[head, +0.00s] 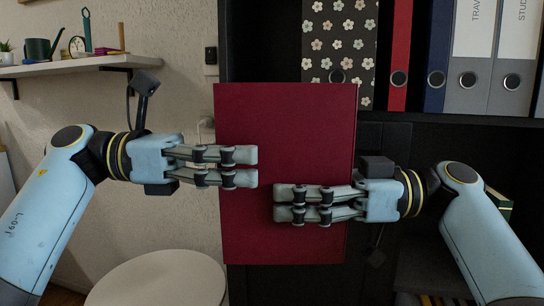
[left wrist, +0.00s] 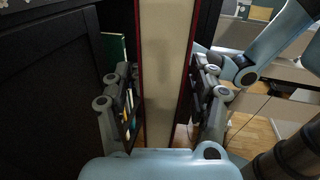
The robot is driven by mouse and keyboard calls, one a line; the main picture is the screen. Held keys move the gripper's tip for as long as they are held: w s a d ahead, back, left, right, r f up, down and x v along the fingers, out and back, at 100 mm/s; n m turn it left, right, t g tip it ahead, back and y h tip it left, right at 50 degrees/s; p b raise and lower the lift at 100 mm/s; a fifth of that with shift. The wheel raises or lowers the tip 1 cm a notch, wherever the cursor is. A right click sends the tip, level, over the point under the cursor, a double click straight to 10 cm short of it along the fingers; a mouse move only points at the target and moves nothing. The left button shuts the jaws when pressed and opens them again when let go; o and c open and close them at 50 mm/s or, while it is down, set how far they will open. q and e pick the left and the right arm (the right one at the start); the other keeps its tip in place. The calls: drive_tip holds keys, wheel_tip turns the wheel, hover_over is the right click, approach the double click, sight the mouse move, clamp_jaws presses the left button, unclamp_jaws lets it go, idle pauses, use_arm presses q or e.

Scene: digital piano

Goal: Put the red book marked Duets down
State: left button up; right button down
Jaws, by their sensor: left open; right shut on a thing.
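The red book (head: 285,120) is held upright in front of the dark shelf unit, its plain cover facing the head camera. No Duets lettering shows. My right gripper (head: 283,203) is shut on the red book, reaching in from its right edge. My left gripper (head: 250,167) is open, with its near finger in front of the cover's left part. In the left wrist view, the book's pale page edge (left wrist: 168,70) stands between the open left fingers (left wrist: 163,85), with gaps showing on both sides.
The dark shelf unit (head: 385,130) holds a flower-patterned binder (head: 338,35), a red binder (head: 397,50) and grey ones on its upper board. A round pale top (head: 160,282) lies low left. A wall shelf (head: 70,67) carries a watering can (head: 40,48) at upper left.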

sight(278, 158)
use_arm(q)
drive_tip(key=shift+d, duration=2.35)
drive_tip(key=shift+s, duration=0.1)
clamp_jaws()
use_arm(e)
drive_tip(key=c, duration=0.8)
unclamp_jaws()
drive_tip(key=shift+c, duration=0.2)
